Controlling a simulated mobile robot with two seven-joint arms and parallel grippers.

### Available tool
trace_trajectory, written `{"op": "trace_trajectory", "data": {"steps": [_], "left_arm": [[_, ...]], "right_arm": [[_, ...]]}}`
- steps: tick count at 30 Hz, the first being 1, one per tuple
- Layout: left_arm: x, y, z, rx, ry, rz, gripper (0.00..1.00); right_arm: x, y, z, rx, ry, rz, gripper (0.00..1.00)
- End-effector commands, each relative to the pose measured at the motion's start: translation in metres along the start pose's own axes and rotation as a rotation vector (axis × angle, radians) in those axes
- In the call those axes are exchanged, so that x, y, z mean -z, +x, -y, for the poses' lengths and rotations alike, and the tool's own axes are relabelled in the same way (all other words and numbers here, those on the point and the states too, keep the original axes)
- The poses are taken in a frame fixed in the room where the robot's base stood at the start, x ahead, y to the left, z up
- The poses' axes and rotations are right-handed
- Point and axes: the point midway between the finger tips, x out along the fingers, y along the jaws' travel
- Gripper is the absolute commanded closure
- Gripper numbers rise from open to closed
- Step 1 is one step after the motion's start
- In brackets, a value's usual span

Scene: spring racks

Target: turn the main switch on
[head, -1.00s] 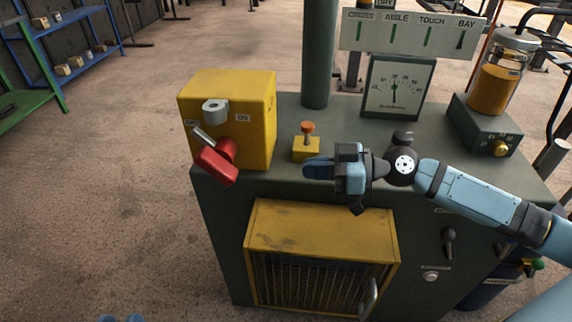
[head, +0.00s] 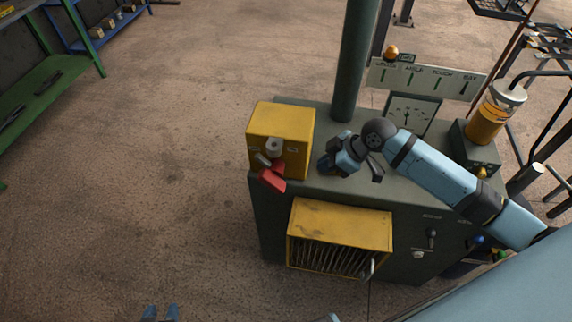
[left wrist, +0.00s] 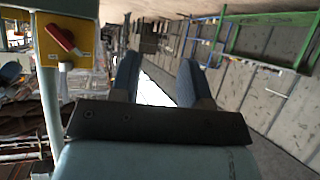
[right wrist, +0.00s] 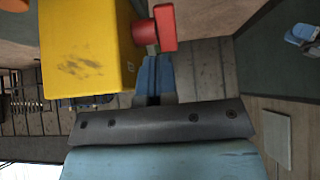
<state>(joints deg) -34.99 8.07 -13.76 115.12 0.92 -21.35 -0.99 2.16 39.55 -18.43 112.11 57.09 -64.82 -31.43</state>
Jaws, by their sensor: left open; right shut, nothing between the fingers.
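The main switch is a yellow box (head: 280,125) on the left end of a grey-green cabinet. Its red handle (head: 272,181) sits low on the front face, slanting down to the right, with a grey piece at its upper left. My right gripper (head: 326,162) is shut and empty, just right of the box. In the right wrist view its fingertips (right wrist: 153,75) appear beside the yellow box (right wrist: 85,60) and just below the red handle (right wrist: 166,27); contact cannot be told. My left gripper (head: 160,313) is open and empty, low in the head view, well away from the switch.
The cabinet top (head: 320,187) holds a dial gauge (head: 410,113), a label board (head: 425,80) and an amber jar (head: 494,112). A green post (head: 355,60) rises behind. A yellow grille cover (head: 340,225) sticks out below. Floor left of the cabinet is clear.

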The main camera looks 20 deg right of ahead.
Motion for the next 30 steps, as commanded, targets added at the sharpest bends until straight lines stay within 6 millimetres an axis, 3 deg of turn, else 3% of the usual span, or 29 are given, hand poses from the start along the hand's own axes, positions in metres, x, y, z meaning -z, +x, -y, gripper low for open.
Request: {"op": "trace_trajectory", "data": {"steps": [3, 8, 21, 30], "left_arm": [[0.002, -0.007, 0.002, 0.006, 0.003, 0.021, 0.57], [0.000, -0.007, 0.002, 0.008, 0.004, 0.026, 0.57], [0.008, -0.012, 0.004, 0.012, 0.004, 0.024, 0.57], [0.013, -0.015, 0.005, 0.015, 0.005, 0.023, 0.57]], "right_arm": [[0.003, -0.006, -0.001, -0.002, 0.008, 0.035, 1.00], [0.000, 0.007, -0.001, -0.002, 0.011, 0.044, 1.00], [-0.002, 0.094, 0.000, -0.001, 0.012, 0.040, 1.00], [0.003, 0.131, -0.001, -0.003, 0.009, 0.041, 1.00]]}}
